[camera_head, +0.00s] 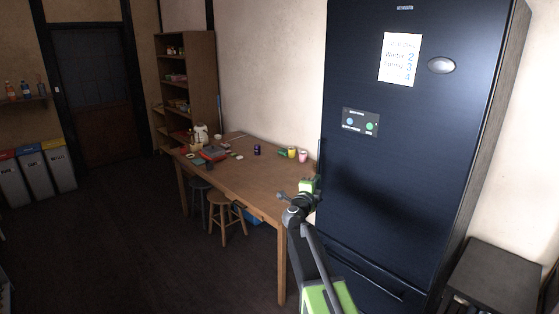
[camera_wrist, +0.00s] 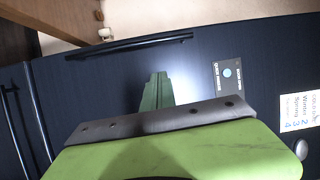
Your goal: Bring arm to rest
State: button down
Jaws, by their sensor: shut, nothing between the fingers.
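My arm reaches forward from the bottom of the head view. My gripper (camera_head: 309,184) is at its end, in front of the left edge of the dark fridge (camera_head: 430,180) and beside the right end of the wooden table (camera_head: 245,180). In the wrist view my gripper (camera_wrist: 157,88) shows as green fingers held together, shut and empty. They point toward the dark fridge front (camera_wrist: 110,95). I cannot tell the exact gap between the fingertips and the fridge.
The fridge handle (camera_wrist: 130,44) runs close ahead of the fingers. Cups (camera_head: 303,155) and other small items stand on the table. Stools (camera_head: 226,208) stand by it. A low dark cabinet (camera_head: 495,275) is right of the fridge. The floor (camera_head: 150,240) at left is clear.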

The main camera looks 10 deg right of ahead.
jog(key=s+a+n+t+y, duration=0.2)
jog(key=s+a+n+y, duration=0.2)
jog(key=a+n+y, duration=0.6)
jog(key=s+a+f+n+g+y, duration=0.3)
jog(key=s+a+f+n+g, duration=0.25)
jog(key=f+n, duration=0.3)
jog(key=s+f+n+g, duration=0.4)
jog(key=s+f+g, duration=0.1)
jog(key=s+f, duration=0.6)
jog(key=s+d+f+g+h, duration=0.2)
jog(key=s+d+g, duration=0.1)
jog(key=s, duration=0.5)
jog(key=s+d+f+g+h, duration=0.1)
jog(key=s+d+f+g, duration=0.2)
jog(key=s, duration=0.5)
jog(key=shift+f+n+g+h, duration=0.25)
jog(key=shift+n+g+h, duration=0.15)
jog(key=shift+g, duration=0.45)
